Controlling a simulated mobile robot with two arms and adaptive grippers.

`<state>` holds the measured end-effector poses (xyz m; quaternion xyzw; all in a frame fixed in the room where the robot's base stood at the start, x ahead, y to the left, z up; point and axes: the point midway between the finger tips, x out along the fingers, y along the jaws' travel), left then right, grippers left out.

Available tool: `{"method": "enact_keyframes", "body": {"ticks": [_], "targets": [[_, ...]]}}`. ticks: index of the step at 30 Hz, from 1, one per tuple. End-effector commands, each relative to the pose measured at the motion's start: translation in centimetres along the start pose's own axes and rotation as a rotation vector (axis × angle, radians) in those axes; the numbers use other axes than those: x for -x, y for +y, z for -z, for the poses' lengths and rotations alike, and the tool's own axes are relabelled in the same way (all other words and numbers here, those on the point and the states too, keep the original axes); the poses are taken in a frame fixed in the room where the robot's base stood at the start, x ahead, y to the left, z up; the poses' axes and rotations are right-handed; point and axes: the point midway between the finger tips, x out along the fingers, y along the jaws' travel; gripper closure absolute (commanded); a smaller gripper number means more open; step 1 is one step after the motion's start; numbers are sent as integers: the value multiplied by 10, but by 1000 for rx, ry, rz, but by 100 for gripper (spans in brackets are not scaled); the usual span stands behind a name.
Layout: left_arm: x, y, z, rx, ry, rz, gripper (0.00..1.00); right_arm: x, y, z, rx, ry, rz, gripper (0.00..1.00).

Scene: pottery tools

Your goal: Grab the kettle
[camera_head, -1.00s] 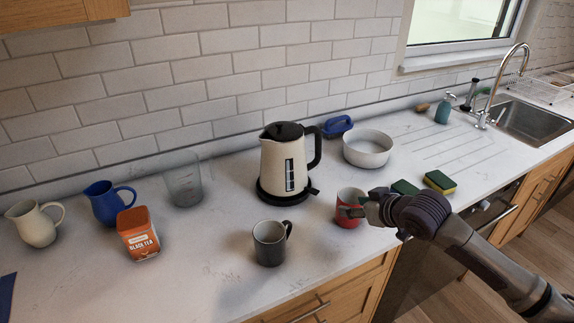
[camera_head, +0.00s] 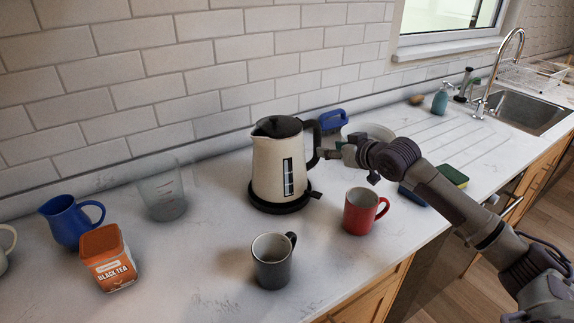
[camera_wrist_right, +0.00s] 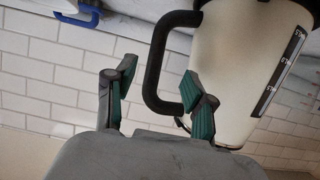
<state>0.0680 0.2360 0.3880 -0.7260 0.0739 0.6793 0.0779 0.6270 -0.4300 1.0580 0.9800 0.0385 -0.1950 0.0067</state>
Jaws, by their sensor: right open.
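The cream kettle (camera_head: 268,172) with a black lid stands upright on its black base on the counter. Its black handle (camera_head: 313,140) is on its right side. My right gripper (camera_head: 328,153) is at the handle, coming from the right. In the right wrist view the kettle (camera_wrist_right: 240,60) fills the upper right, and the handle (camera_wrist_right: 152,75) runs between the two open green-padded fingers of my gripper (camera_wrist_right: 160,92). The fingers are apart and not closed on it. My left gripper is not in view.
A red mug (camera_head: 360,212) and a dark grey mug (camera_head: 270,262) stand in front of the kettle. A white bowl (camera_head: 378,130) is behind my right gripper. A glass measuring jug (camera_head: 162,192), blue jug (camera_head: 68,222) and black tea box (camera_head: 106,258) are on the left.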

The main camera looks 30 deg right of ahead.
Motion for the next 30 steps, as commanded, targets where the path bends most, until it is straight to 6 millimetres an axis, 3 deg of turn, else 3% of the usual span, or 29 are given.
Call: {"method": "enact_keyframes", "body": {"ticks": [3, 11, 21, 30], "targets": [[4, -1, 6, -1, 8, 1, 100, -18, 1, 2, -3, 3, -1, 46], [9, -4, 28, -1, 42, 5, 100, -36, 1, 1, -1, 0, -1, 46], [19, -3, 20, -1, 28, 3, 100, -77, 5, 0, 0, 1, 0, 46], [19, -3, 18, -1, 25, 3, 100, -80, 5, -1, 2, 0, 0, 48]]}}
